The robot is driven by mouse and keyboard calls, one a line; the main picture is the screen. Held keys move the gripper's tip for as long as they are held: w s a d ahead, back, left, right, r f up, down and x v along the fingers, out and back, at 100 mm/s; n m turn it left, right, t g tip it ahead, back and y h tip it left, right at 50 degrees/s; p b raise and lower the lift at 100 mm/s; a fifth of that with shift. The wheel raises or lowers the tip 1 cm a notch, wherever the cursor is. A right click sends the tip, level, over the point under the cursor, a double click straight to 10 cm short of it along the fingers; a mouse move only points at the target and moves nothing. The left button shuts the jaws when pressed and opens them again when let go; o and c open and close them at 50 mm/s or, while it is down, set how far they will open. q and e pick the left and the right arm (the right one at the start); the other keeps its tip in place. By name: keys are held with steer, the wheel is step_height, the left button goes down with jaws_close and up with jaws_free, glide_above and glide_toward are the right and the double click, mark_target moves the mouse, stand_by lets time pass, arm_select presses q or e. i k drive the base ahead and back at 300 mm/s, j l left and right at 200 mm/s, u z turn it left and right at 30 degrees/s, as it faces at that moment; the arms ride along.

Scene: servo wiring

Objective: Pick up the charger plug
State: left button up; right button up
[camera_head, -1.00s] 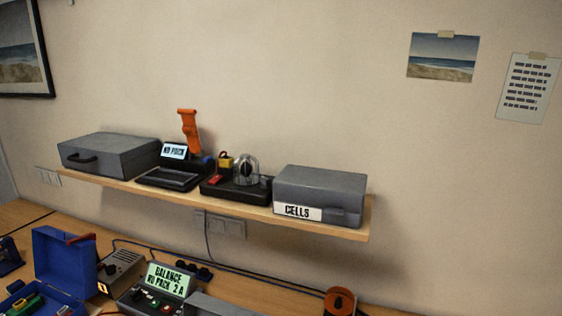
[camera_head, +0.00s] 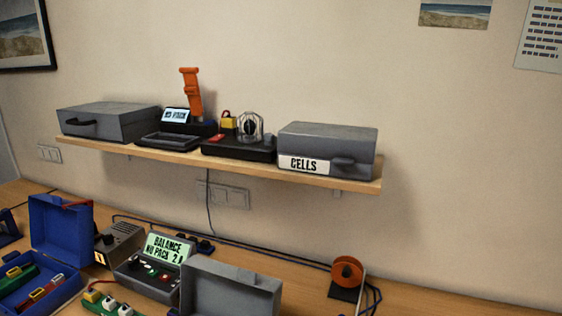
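The charger (camera_head: 163,270) stands on the bench at the lower left, with a lit green display reading "BALANCE NO PACK 2 A". A black strip with dark knobs or plugs (camera_head: 200,246) lies behind it, against the wall. Dark cables run from there along the back of the bench. I cannot make out for certain which of these is the charger plug. Neither of my grippers is in view.
An open blue case (camera_head: 60,226) and an open grey box (camera_head: 226,290) flank the charger. An orange spool (camera_head: 347,270) stands to the right. The wall shelf (camera_head: 230,164) overhangs the bench, carrying grey cases and devices. Bench is bare at far right.

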mark_target(92, 296)
steer(key=j+z, duration=0.15)
steer(key=j, duration=0.3)
steer(key=k+j+z, duration=0.15)
steer(key=j, duration=0.25)
steer(key=j+z, duration=0.15)
steer(key=j, duration=0.25)
